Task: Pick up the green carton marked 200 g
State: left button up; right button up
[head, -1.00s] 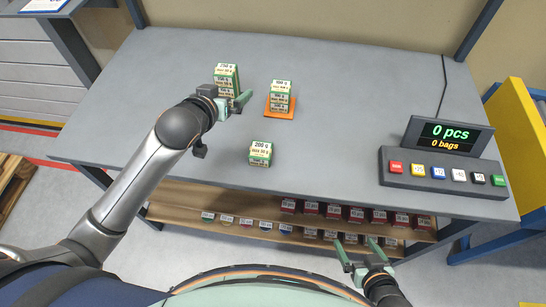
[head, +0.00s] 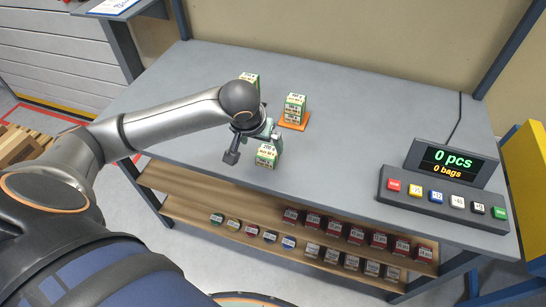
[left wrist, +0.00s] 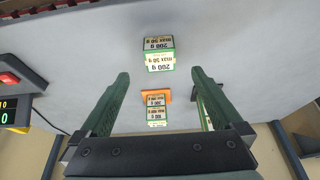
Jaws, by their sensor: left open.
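The green carton marked 200 g (head: 267,155) stands alone on the grey table, with a pale label reading 200 g, max 50 g. In the left wrist view the carton (left wrist: 159,55) appears upside down, just beyond the fingertips and centred between them. My left gripper (left wrist: 160,76) is open and empty, apart from the carton. In the head view the left gripper (head: 271,134) is just behind the carton, and my arm partly hides it. My right gripper is out of view.
A carton stack stands on an orange plate (head: 303,126) behind; a taller stack (head: 249,77) is partly hidden by my arm. A display with buttons (head: 443,172) is at the right. Shelves below hold several small boxes (head: 352,236). The table between carton and display is clear.

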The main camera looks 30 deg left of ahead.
aim_at(268, 152)
pick_arm(q)
jog(key=x, duration=0.6)
jog(key=b+x, duration=0.1)
jog(key=x, duration=0.3)
jog(key=shift+w+r, duration=0.15)
jog(key=shift+w, duration=0.2)
grip_shut()
dwell(0.3)
